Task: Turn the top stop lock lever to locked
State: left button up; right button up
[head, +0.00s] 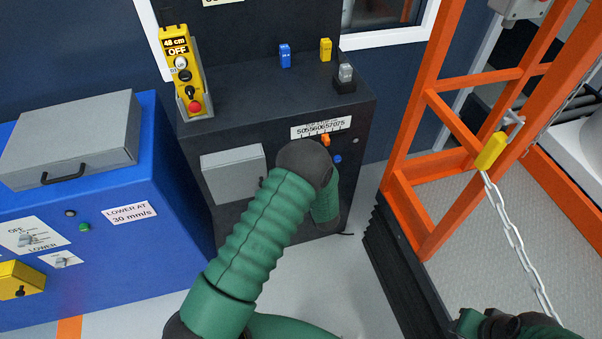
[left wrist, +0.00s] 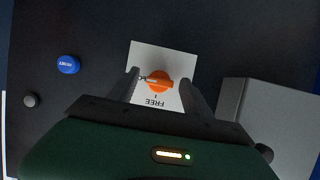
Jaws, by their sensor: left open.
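The top stop lock lever is an orange knob (left wrist: 159,82) on a white label in the left wrist view, where the picture is upside down. Its white mark points left, away from the word FREE, toward lettering partly covered by a finger. My left gripper (left wrist: 158,92) is open, one finger on each side of the knob. I cannot tell whether either finger touches it. In the head view my left arm hides the knob and the gripper's fingertips. My right gripper (head: 508,324) is partly in view at the bottom right; its fingers are unclear.
On the dark cabinet (head: 250,115) are a grey box (head: 233,172), a blue button (head: 337,159) and a scale (head: 321,128) with an orange pointer. A yellow pendant (head: 182,75) stands on top. A blue cabinet (head: 150,240) is left, an orange frame (head: 410,190) with a chain right.

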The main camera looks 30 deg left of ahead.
pick_arm(q)
jog(key=p+v, duration=0.3)
jog(key=v, duration=1.3)
jog(key=shift+s+d+r, duration=0.15)
jog(key=shift+d, duration=0.15)
